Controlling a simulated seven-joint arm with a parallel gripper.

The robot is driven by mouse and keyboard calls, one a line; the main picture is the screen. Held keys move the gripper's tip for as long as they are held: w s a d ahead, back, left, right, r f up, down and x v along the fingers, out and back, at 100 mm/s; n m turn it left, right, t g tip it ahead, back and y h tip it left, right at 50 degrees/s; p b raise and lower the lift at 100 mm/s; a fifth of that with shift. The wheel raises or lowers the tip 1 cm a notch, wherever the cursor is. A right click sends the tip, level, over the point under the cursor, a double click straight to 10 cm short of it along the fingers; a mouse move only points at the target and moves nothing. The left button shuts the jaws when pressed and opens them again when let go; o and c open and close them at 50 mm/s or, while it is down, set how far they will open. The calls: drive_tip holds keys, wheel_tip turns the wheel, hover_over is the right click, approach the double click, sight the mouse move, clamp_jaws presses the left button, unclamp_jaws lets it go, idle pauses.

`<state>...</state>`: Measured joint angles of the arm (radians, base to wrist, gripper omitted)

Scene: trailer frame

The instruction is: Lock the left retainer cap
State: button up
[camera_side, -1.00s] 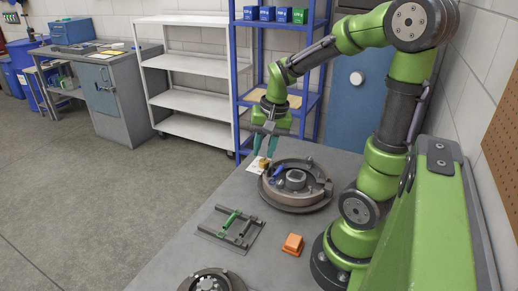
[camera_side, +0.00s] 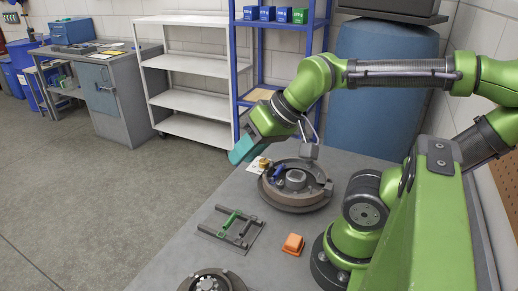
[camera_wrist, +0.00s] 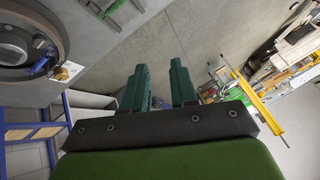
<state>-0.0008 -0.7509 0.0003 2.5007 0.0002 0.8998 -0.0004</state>
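Which part is the left retainer cap I cannot tell for sure. A small brass-yellow piece (camera_side: 264,162) stands at the far left edge of the round brake-drum assembly (camera_side: 297,205), by a white card. A brass piece also shows in the wrist view (camera_wrist: 66,72) at the drum's rim. A blue lever (camera_side: 277,173) lies on the drum. My gripper (camera_side: 236,156) is tilted down to the left, above and beyond the drum, apart from it. In the wrist view its teal fingers (camera_wrist: 160,78) stand apart with nothing between them.
A grey frame with a green bar (camera_side: 231,221) lies on the table (camera_side: 170,258), with an orange block (camera_side: 293,243) to its right. Another round part (camera_side: 212,281) is at the front edge. Blue (camera_side: 236,70) and white (camera_side: 187,62) shelves stand behind.

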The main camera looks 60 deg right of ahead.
drive_tip(key=shift+o, duration=1.2)
drive_tip(key=shift+d, duration=0.1)
drive_tip(key=shift+o, duration=0.9)
drive_tip(key=d, duration=0.1)
drive_tip(key=w+d+m, duration=0.1)
drive_tip(key=d, duration=0.1)
drive_tip(key=d+f+m+h, duration=0.1)
drive_tip(key=shift+w+d+g, duration=0.2)
drive_tip(key=shift+w+g, duration=0.1)
drive_tip(key=s+d+n+g+h, duration=0.1)
drive_tip(key=s+d+n+g, duration=0.2)
drive_tip(key=d, duration=1)
drive_tip(key=s+d+n+g, duration=0.3)
drive_tip(key=d, duration=1.1)
drive_tip(key=shift+n+g, duration=0.3)
drive_tip(key=shift+n, duration=0.6)
drive_tip(key=f, duration=1.1)
drive_tip(key=a+f, duration=0.1)
drive_tip(key=f, duration=0.5)
drive_tip(key=shift+s, duration=0.3)
drive_tip(key=shift+c, duration=0.2)
clamp_jaws()
